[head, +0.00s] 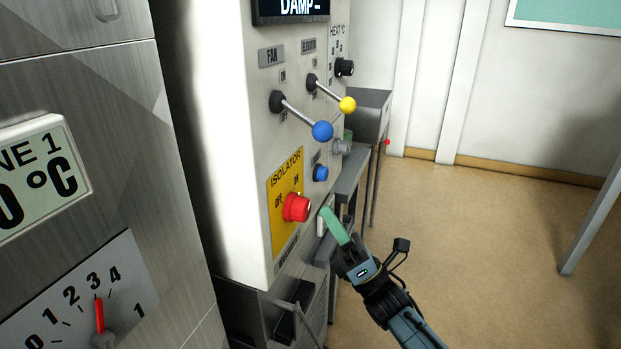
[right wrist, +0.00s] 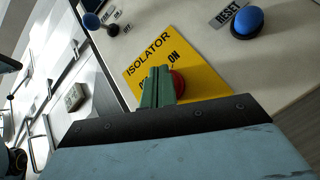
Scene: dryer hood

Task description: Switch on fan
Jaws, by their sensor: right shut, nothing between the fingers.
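The fan lever, under the FAN label, has a black pivot and a blue ball (head: 322,131); its rod slants down and right out of the panel in the head view. The blue ball also shows at the upper left of the right wrist view (right wrist: 92,21). My right gripper (head: 333,222) has green fingers, shut and empty, below the blue ball and just right of the red isolator knob (head: 296,208). In the right wrist view the fingers (right wrist: 157,86) partly cover that knob (right wrist: 179,84) on its yellow plate; contact cannot be told. My left gripper is out of view.
A black heat knob (head: 344,67) is above. A grey table (head: 350,172) stands behind; open floor lies right.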

